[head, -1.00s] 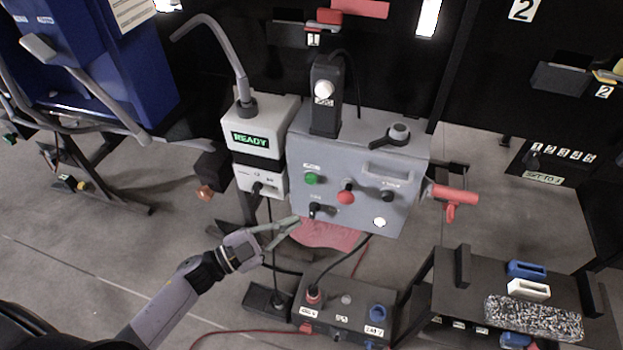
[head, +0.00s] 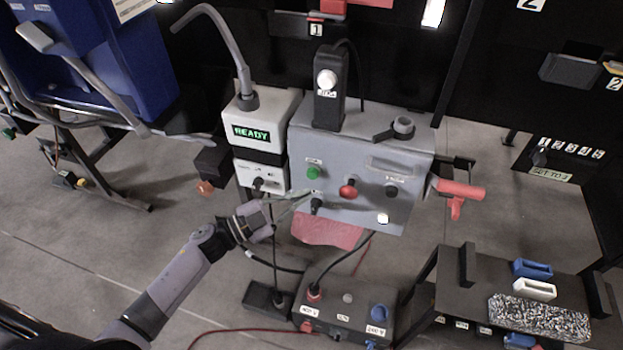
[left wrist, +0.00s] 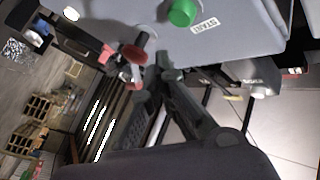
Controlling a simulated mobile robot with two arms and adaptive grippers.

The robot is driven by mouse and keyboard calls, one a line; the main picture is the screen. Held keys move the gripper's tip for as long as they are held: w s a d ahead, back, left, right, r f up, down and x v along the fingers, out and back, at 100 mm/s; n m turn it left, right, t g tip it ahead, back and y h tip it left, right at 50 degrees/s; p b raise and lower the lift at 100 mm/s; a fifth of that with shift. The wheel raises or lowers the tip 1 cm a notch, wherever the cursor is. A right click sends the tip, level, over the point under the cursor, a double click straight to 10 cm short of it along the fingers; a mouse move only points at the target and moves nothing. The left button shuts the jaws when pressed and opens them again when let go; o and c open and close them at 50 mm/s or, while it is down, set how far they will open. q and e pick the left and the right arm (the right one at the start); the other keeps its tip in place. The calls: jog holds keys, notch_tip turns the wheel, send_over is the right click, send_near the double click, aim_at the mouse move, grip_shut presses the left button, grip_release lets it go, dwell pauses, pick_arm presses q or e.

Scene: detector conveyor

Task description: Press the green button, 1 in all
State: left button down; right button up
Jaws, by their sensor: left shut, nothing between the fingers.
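The green button (head: 313,172) sits on the front of the grey control box, at the upper left of its panel. It also shows at the top of the left wrist view (left wrist: 182,13), beside a START label (left wrist: 204,24). My left gripper (head: 308,192) is shut and empty. In the head view its fingertips lie just below the green button, near the box's lower left. In the wrist view the fingertips (left wrist: 165,62) are below the button in the picture and apart from it. My right gripper is not in view.
On the same panel are a red knob (head: 348,191), a black knob (head: 391,191) and a black switch (head: 317,205). A white unit reading READY (head: 252,133) stands at the left. A red handle (head: 459,190) sticks out at the right. A connector box (head: 345,318) lies below.

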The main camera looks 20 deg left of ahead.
aim_at(312, 175)
pick_arm(q)
jog(key=w, duration=0.2)
jog(key=shift+w, duration=0.35)
dwell(1.1)
jog(key=shift+w, duration=0.1)
jog(key=shift+w, duration=0.35)
